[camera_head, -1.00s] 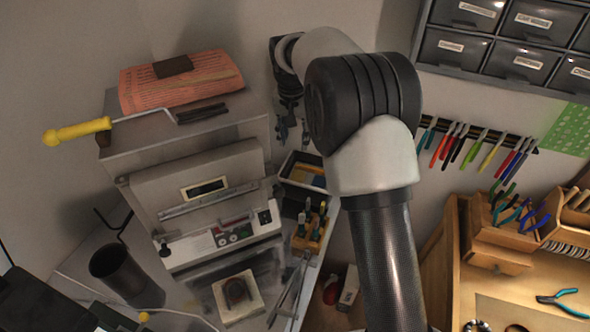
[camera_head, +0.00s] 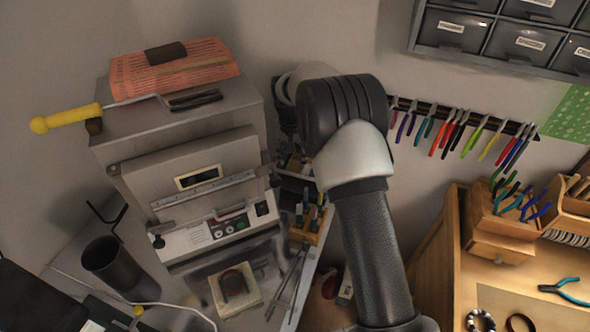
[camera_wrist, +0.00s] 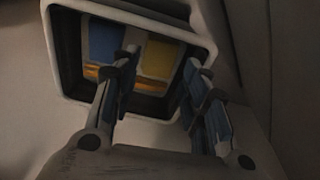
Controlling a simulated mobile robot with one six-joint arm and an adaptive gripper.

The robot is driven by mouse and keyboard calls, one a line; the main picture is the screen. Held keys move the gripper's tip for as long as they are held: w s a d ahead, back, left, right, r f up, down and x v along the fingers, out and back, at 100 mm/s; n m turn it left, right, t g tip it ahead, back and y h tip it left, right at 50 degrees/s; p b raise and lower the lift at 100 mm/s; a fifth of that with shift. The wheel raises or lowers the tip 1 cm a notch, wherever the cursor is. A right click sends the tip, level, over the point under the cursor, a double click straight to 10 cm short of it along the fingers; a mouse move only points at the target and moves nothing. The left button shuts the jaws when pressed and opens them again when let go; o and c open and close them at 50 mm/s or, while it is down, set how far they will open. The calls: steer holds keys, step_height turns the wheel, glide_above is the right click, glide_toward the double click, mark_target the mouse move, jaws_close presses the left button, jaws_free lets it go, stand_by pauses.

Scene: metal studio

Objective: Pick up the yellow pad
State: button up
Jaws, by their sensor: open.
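The yellow pad (camera_wrist: 162,58) lies in a dark-walled tray with a pale rim (camera_wrist: 203,32) in the wrist view. A blue pad (camera_wrist: 105,42) lies to its left, and an orange-brown strip shows below both. My gripper (camera_wrist: 168,64) is open, with its fingers reaching over the tray's near side. The yellow pad shows between the two fingertips, with nothing held. I cannot tell how far the tips are above it. In the head view my arm hides the gripper and most of the tray.
A grey machine (camera_head: 190,165) stands close to the left of the tray. A wooden tool holder (camera_head: 308,228) with several tools stands in front of it. Pliers hang on a wall rack (camera_head: 465,120) to the right. A wooden workbench (camera_head: 440,255) is at the lower right.

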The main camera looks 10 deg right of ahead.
mark_target(295, 167)
steer(key=f, duration=0.3)
steer(key=f+b, duration=0.1)
steer(key=shift+w+d+f, duration=0.25)
steer(key=shift+w, duration=0.1)
steer(key=shift+c, duration=0.6)
steer(key=shift+c, duration=1.4)
steer(key=shift+r, duration=0.1)
